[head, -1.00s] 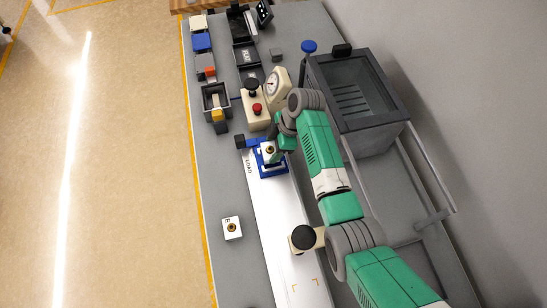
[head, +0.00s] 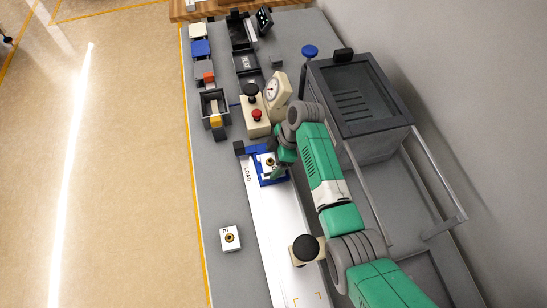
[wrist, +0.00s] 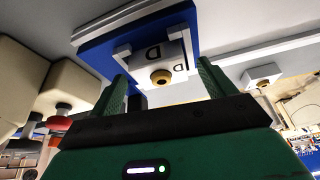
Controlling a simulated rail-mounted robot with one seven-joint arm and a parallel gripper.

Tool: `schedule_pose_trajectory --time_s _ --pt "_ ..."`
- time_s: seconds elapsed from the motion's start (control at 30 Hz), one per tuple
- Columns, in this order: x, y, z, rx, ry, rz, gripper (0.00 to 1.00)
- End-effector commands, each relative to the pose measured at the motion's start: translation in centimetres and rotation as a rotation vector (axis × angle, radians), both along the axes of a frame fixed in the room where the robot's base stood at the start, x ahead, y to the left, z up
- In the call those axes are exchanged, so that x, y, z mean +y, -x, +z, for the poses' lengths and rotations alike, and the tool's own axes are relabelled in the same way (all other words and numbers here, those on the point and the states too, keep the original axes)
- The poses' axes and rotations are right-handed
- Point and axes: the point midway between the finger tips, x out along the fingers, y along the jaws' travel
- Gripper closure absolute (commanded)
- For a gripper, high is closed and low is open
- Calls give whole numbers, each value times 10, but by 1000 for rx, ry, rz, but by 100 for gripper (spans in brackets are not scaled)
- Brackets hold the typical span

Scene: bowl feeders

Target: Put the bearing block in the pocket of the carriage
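The blue carriage (head: 272,179) stands on the white rail by the LOAD mark. A white bearing block (head: 266,159) marked D, with a brass-coloured bushing, sits at the carriage. In the wrist view the block (wrist: 176,58) lies against the blue carriage (wrist: 100,53), between pale corner walls; whether it is fully down is hard to tell. My gripper (wrist: 165,84) is open, its green fingers on either side of the block with visible gaps. In the head view my gripper (head: 279,166) is at the carriage and partly hides it.
A second white block (head: 230,238) marked E lies on the bench left of the rail (head: 268,225). A round black knob (head: 306,248) stands beside the rail. A control box with red button (head: 256,116) and a dial gauge (head: 276,89) stand behind. A grey enclosure (head: 362,95) is to the right.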

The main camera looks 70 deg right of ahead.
Motion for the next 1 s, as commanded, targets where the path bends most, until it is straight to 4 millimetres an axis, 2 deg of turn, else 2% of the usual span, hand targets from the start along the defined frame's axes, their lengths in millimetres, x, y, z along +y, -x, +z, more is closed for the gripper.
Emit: schedule_pose_trajectory --time_s 0.13,0.23,0.5,0.7,1.0 --pt "0 0 1 0 0 0 18" --pt "-2 2 12 -2 2 -1 18" --pt "-15 24 74 -3 3 -2 18" --pt "-22 36 106 -2 2 -2 18" --pt "-23 40 114 0 0 -1 18"
